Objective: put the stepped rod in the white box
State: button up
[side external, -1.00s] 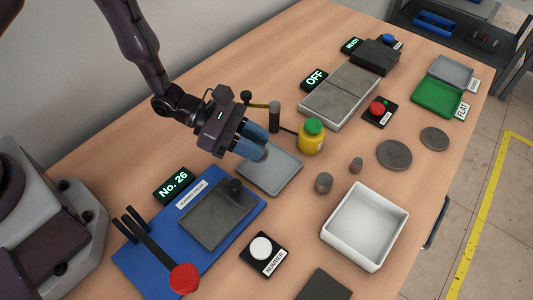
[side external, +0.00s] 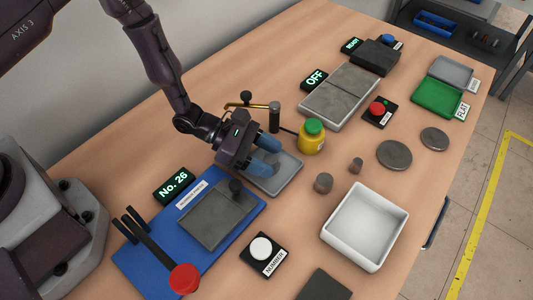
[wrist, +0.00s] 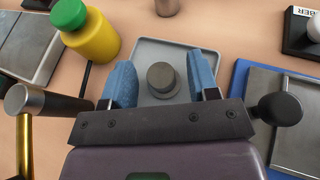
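The stepped rod (wrist: 162,78) is a dark grey piece with a narrower round top on a wider base. It stands upright on the light grey tray (wrist: 145,47), which also shows in the side view (side external: 288,178). My gripper (wrist: 161,72) is open, with one blue finger on each side of the rod and a visible gap to both. In the side view my gripper (side external: 265,155) is low over the tray and mostly hides the rod. The white box (side external: 365,230) stands open and empty at the front right.
A yellow bottle with green cap (side external: 312,137) and a dark post (side external: 275,117) stand close behind the tray. The blue press base (side external: 150,255) with red-knobbed lever is at left. Two small grey cylinders (side external: 323,182) (side external: 356,165) stand between tray and box.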

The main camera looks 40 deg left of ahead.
jog(key=shift+a+f, duration=0.1)
jog(key=shift+f, duration=0.05)
jog(key=v, duration=1.2)
jog(key=shift+a, duration=0.35)
jog(key=s+a+r+m+g+y, duration=0.2)
jog(key=s+r+m+y, duration=0.2)
jog(key=r+m, duration=0.5)
jog(key=s+a+r+m+g+y, duration=0.2)
jog(key=s+r+m, duration=0.5)
jog(key=r, duration=0.7)
jog(key=m+y, duration=0.1)
jog(key=m, duration=0.1)
jog(key=shift+s+r+m+y, duration=0.25)
jog(key=shift+m+y, duration=0.15)
jog(key=shift+o, duration=0.4)
jog(key=s+a+r+m+t+y, duration=0.3)
jog(key=s+a+r+t+y, duration=0.1)
jog(key=a+r, duration=0.2)
jog(key=shift+m+y, duration=0.4)
jog(key=shift+s, duration=0.1)
